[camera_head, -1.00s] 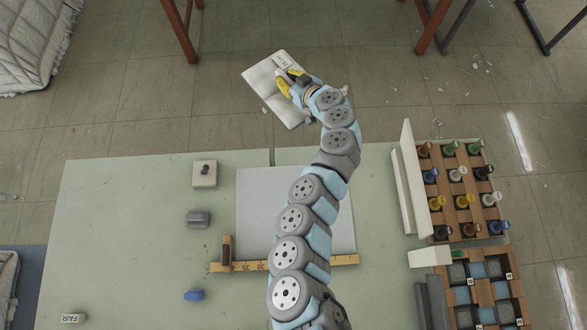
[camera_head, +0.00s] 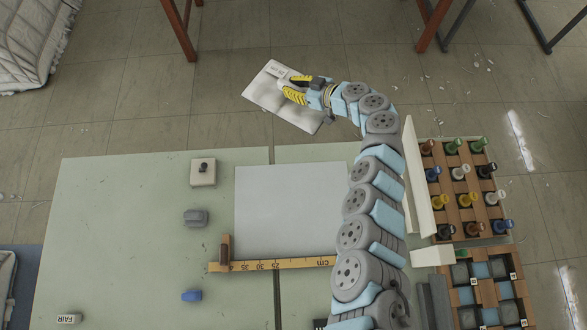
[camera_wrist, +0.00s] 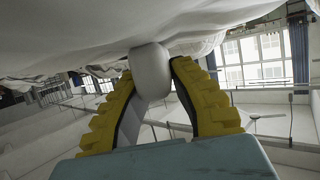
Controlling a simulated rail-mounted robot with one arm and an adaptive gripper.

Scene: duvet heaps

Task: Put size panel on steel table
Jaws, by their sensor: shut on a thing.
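The size panel (camera_head: 262,97) is a white, softly quilted rectangle with a small printed label near its upper left end. My gripper (camera_head: 291,88), with yellow ribbed fingers, holds it over the tiled floor beyond the far edge of the green table. In the wrist view, the fingers close on a rounded grey grip (camera_wrist: 151,72) beneath the white cloth underside (camera_wrist: 85,30). Which surface is the steel table is not certain; a smooth pale grey square plate (camera_head: 285,205) lies bare on the green tabletop (camera_head: 115,220).
A yellow ruler (camera_head: 295,264) with a brown block borders the plate's near edge. Small blocks stand to its left. A wooden rack of coloured bobbins (camera_head: 463,190) and an upright white board (camera_head: 418,180) stand at the right. Red table legs (camera_head: 181,30) rise beyond.

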